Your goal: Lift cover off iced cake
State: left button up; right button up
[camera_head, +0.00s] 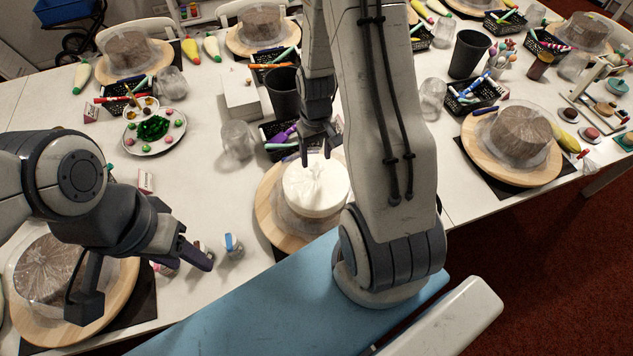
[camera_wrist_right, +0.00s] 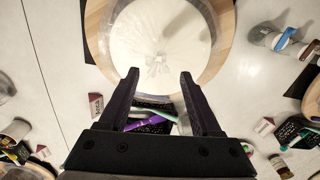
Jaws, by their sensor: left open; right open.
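The white iced cake (camera_head: 312,186) sits on a round wooden turntable (camera_head: 266,212) at the table's near edge. A clear cover (camera_head: 295,222) shows as a translucent band around it; its upper part is hard to make out. My right gripper (camera_head: 318,152) is open above the far side of the cake. In the right wrist view the fingers (camera_wrist_right: 160,76) are apart and empty, pointing to the cake (camera_wrist_right: 160,30), with a small raised spot on top between their directions. My left gripper (camera_head: 145,288) is open and empty beside a covered brown cake (camera_head: 48,268) at lower left.
A black cup (camera_head: 284,92), a clear jar (camera_head: 238,140) and a black basket with pens (camera_head: 275,137) stand close behind the cake. Small bottles (camera_head: 233,246) stand to its left. Another covered brown cake (camera_head: 510,135) is at right.

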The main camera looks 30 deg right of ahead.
aim_at(316, 170)
jog(key=shift+s+f+p, duration=0.1)
jog(key=shift+f+p, duration=0.4)
jog(key=shift+f, duration=0.1)
notch_tip(316, 170, down, 3)
jog(key=shift+f+p, duration=0.1)
jog(key=shift+p, duration=0.5)
jog(key=shift+f, duration=0.4)
grip_shut()
